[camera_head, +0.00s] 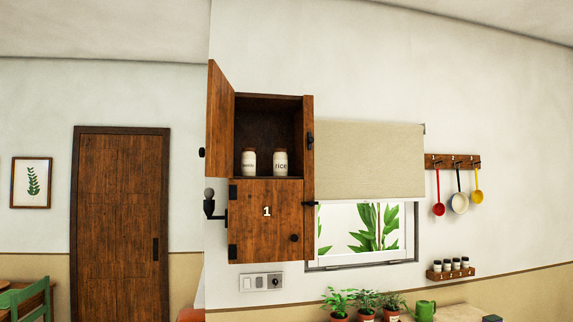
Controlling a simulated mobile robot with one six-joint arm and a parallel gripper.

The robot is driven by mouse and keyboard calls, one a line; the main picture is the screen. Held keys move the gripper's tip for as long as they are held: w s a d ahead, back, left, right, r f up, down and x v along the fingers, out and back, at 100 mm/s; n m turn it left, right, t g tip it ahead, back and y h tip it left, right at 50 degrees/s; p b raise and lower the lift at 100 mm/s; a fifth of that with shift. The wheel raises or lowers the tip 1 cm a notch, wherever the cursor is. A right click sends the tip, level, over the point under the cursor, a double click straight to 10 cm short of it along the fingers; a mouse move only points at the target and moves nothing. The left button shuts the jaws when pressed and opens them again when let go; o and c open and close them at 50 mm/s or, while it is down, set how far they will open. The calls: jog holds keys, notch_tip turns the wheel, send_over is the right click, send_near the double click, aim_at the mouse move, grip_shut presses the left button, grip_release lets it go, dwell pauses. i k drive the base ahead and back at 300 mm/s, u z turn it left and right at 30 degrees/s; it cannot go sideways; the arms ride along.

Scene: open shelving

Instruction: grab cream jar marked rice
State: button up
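The cream jar marked "rice" (281,163) stands upright in the open upper compartment of a wooden wall cabinet (267,190). It has a reddish-brown lid and sits at the right side of the compartment. A similar cream jar (249,162) stands to its left, with a gap between them; its label is too small to read surely. The upper-left door (220,120) is swung open to the left. A narrow wooden panel (308,140) with a dark knob stands along the right edge of the compartment. My gripper is not visible.
The lower cabinet door (267,235), marked 1, is shut. A window with a beige blind (370,160) is to the right. Potted plants (366,304) and a green mug (425,310) stand below. Ladles (459,201) hang farther right. A green chair (27,300) is at lower left.

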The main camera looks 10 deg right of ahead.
aim_at(281, 156)
jog(key=u, duration=4.65)
jog(key=i, duration=0.1)
jog(key=z, duration=3.5)
jog(key=i, duration=1.25)
